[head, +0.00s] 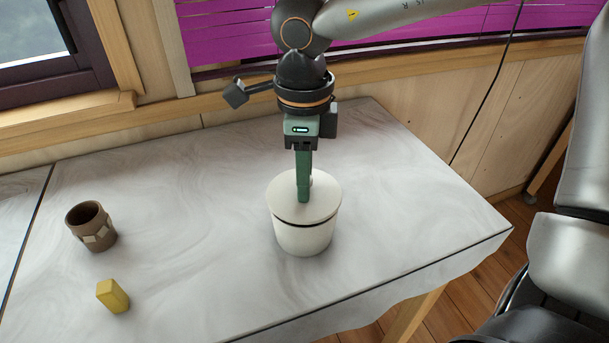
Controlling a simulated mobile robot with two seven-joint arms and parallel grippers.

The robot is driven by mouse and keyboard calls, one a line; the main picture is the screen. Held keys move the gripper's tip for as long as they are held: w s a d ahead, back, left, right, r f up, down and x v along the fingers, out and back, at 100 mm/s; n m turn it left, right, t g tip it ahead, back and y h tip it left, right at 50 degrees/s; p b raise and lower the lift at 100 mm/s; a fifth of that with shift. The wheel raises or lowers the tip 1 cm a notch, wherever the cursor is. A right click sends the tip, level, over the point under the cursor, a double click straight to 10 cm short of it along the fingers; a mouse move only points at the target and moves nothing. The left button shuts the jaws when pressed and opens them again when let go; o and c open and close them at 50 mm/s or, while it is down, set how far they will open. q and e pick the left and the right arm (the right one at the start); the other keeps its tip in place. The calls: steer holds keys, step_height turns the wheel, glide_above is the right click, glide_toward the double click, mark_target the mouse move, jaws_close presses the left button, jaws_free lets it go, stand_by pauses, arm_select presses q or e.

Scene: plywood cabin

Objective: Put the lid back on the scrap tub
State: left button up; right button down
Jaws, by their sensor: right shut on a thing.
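The scrap tub (303,240) is a round, off-white tub standing upright on the marbled table. Its pale round lid (284,196) is level over the tub's mouth, with a thin dark line between lid and tub along the front. I cannot tell whether that line is a gap or a shadow under the lid's edge. My right gripper (304,192) points straight down from above, its green fingers shut on the lid's knob (314,183), which they mostly hide. My left gripper is out of view.
A brown cup-like pot (92,232) and a yellow block (113,296) stand on the table (190,220) at the left, well apart from the tub. The tabletop around the tub is clear. A window and purple blind (225,40) are behind.

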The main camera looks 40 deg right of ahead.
stand_by(0.5)
steer(key=shift+b, duration=0.3)
steer(key=shift+f+b, duration=0.35)
steer(key=shift+b, duration=0.1)
stand_by(0.3)
stand_by(0.5)
steer(key=shift+f+b, duration=0.1)
steer(key=shift+b, duration=0.2)
stand_by(0.6)
steer(key=shift+f, duration=0.1)
stand_by(0.5)
